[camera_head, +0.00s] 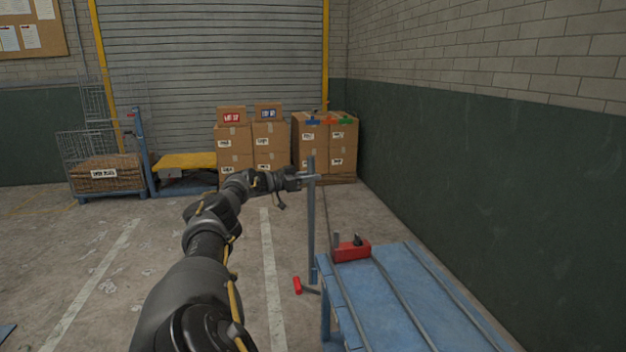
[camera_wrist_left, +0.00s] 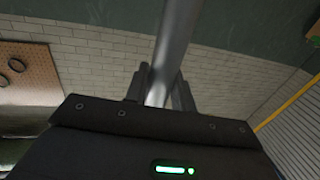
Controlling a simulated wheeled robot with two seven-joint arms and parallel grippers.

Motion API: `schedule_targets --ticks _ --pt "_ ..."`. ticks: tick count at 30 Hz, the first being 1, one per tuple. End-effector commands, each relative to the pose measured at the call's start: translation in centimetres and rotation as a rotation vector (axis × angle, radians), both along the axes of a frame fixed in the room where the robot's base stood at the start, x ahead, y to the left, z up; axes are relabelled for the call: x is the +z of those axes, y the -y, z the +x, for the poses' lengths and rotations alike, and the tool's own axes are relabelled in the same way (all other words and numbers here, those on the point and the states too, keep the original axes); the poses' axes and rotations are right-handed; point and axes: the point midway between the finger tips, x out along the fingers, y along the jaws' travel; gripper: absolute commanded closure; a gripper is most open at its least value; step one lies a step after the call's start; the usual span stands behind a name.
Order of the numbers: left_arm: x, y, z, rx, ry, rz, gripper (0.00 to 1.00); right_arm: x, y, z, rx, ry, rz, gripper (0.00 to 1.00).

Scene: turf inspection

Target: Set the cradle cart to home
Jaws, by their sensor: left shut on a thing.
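The blue flat-topped cart (camera_head: 412,290), which I take to be the cradle cart, stands at the lower right with rails along its top. A grey upright post (camera_head: 311,230) rises at its far left corner; whether it joins the cart is hard to tell. My left gripper (camera_head: 312,178) is shut on this post near its top. The left wrist view shows the grey bar (camera_wrist_left: 178,45) between the gripper's dark fingers (camera_wrist_left: 160,88). A red block (camera_head: 351,251) with a small dark knob sits at the cart's far end. A red-ended lever (camera_head: 298,286) is low beside the post. My right gripper is out of view.
Stacked cartons (camera_head: 253,145) stand before the roller shutter (camera_head: 210,50). A wire cage trolley (camera_head: 98,165) and a yellow-topped trolley (camera_head: 187,161) are at the back left. A green-painted wall (camera_head: 480,190) runs close along the cart's right. Open concrete floor lies left.

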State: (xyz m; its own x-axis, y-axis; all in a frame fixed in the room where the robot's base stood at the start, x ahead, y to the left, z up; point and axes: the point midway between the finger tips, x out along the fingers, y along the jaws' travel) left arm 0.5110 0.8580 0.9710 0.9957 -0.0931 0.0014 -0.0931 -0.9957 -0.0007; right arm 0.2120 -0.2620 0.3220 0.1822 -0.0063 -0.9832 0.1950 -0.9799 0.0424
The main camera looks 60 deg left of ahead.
Motion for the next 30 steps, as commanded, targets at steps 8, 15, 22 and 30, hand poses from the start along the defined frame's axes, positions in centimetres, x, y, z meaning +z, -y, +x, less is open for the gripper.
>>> schedule_targets --ticks 8,15,22,30 --pt "-0.1 0.2 0.0 -0.005 0.001 -0.001 0.71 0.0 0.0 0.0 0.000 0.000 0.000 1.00" --pt "-0.1 0.0 -0.2 -0.002 0.001 -0.002 0.55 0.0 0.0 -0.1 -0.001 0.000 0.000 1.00" --pt "-0.1 0.0 -0.2 -0.001 0.000 -0.002 0.55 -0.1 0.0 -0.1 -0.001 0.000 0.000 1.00" --pt "-0.4 -0.2 -1.7 0.000 -0.003 -0.005 0.55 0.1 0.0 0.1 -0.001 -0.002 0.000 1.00"
